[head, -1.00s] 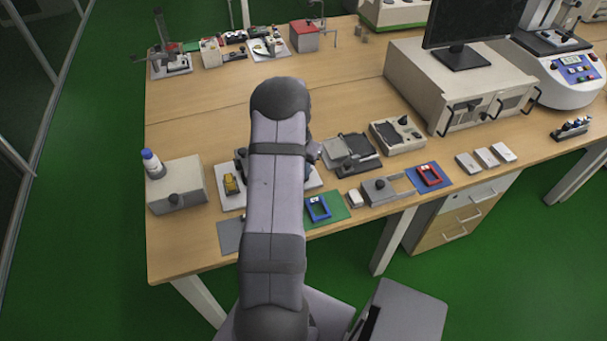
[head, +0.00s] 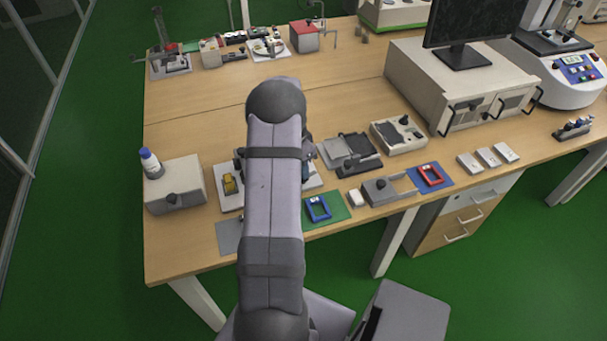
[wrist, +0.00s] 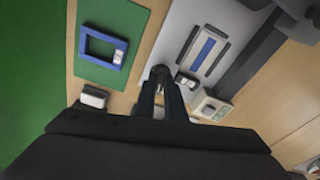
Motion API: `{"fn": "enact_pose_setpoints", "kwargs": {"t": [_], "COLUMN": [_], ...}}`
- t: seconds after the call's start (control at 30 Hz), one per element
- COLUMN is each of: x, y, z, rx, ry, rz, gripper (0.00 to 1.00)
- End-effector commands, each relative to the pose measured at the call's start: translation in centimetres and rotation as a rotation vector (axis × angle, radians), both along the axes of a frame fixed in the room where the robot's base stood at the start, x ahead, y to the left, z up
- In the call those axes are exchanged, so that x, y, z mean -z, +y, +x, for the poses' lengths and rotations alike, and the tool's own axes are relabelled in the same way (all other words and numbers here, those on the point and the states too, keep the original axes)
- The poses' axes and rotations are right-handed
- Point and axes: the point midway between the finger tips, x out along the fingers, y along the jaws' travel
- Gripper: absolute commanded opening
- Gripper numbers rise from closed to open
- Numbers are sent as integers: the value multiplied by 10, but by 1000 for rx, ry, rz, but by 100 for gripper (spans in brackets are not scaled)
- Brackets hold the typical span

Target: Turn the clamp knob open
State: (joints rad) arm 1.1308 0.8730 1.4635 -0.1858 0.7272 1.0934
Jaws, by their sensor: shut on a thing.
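In the wrist view my gripper (wrist: 161,88) points at a pale fixture plate (wrist: 222,17). Its two dark fingers are close together and shut on a small dark knob (wrist: 160,71), of which only the top shows between the fingertips. The plate carries a blue-and-grey strip (wrist: 203,51) and a dark bar. In the head view my own arm covers the middle of the plate, so the knob and fingers are hidden there. I cannot tell how far the knob is turned.
A blue frame (head: 318,208) lies on a green mat (head: 338,203) right of my arm. A yellow part (head: 229,184) sits on the plate's left side. A beige box (head: 172,189) with a blue-capped bottle (head: 150,163) stands further left.

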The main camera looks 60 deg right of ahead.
Motion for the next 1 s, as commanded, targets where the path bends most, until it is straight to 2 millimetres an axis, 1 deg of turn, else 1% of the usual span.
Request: {"fn": "enact_pose_setpoints", "kwargs": {"t": [0.1,0.3,0.6,0.8,0.83,0.87,1.0], "x": [2,2,2,1,1,1,1], "y": [1,1,0,1,1,1,0], "z": [2,2,3,3,3,3,2], "rx": [57,89,262,267,267,267,266], "ry": [-1,-1,-2,-2,-1,-1,-1], "rz": [2,2,3,4,3,3,2], "gripper": [0,0,0,0,17,23,23]}}
